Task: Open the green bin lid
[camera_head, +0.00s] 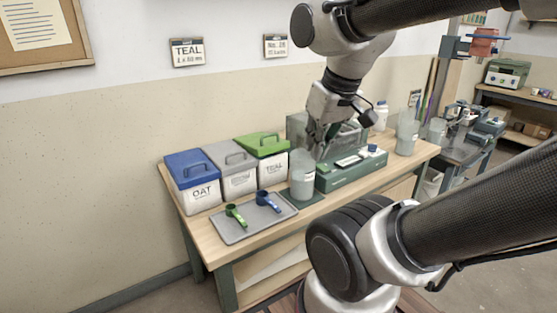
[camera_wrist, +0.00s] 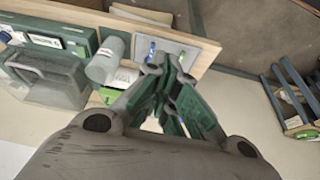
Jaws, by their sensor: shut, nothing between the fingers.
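The green lid (camera_head: 262,145) lies flat and closed on the white bin marked TEAL (camera_head: 273,168), the rightmost of three bins on the wooden bench. It has a raised handle on top. My gripper (camera_head: 317,154) hangs to the right of this bin, in front of the clear case and above the bench. It is shut and empty, apart from the lid. In the wrist view my gripper's fingers (camera_wrist: 168,70) are together in the middle. A small green patch (camera_wrist: 108,93) left of the fingers looks like part of the lid, mostly hidden by my gripper.
A blue-lidded OAT bin (camera_head: 192,182) and grey-lidded bin (camera_head: 230,167) stand left. A tray (camera_head: 240,231) holds green and blue scoops. A grey jug (camera_head: 302,177) stands between the TEAL bin and the green scale (camera_head: 345,177). The wall is close behind.

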